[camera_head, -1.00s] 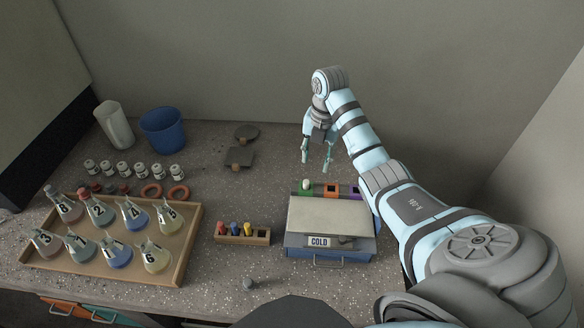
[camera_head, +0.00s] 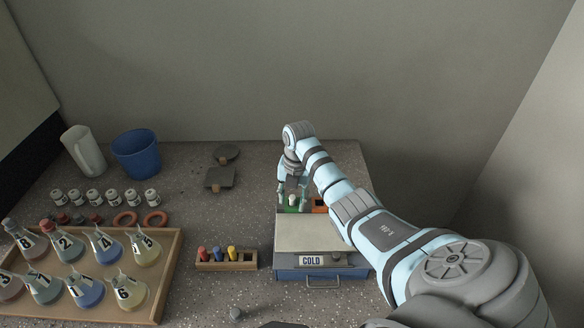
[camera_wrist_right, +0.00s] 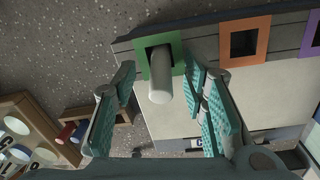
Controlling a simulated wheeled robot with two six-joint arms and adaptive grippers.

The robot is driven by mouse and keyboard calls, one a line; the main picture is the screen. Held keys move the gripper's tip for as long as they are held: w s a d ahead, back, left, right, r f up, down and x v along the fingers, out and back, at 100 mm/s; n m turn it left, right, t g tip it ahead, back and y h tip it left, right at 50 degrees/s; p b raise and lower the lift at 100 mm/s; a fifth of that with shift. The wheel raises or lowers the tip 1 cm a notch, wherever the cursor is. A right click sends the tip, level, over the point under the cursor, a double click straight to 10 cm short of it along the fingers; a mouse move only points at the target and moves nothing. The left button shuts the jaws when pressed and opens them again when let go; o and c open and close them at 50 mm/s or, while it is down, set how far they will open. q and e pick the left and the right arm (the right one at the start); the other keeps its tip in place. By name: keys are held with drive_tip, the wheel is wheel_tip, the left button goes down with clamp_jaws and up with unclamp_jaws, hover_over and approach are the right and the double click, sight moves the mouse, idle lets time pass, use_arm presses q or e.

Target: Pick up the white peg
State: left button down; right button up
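The white peg (camera_head: 292,200) stands in the green-framed square hole (camera_head: 284,209) at the back of the box labelled COLD (camera_head: 288,262). In the right wrist view the peg (camera_wrist_right: 160,84) rises from the dark hole of the green frame (camera_wrist_right: 151,50). My right gripper (camera_head: 292,206) is over it, pointing down and open. In the right wrist view the fingers of the gripper (camera_wrist_right: 160,76) are on either side of the peg, with gaps showing on both sides. My left gripper is not in view.
An orange-framed hole (camera_wrist_right: 244,41) and a purple-framed one (camera_wrist_right: 314,38) are beside the green one. A wooden rack (camera_head: 226,266) with red, blue and yellow pegs stands left of the box. A tray (camera_head: 165,278) of numbered flasks is farther left.

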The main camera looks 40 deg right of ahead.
drive_tip(key=shift+s+r, duration=0.1)
drive_tip(key=shift+s, duration=0.05)
drive_tip(key=shift+c, duration=0.7)
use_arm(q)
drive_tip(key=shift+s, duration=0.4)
use_arm(e)
clamp_jaws()
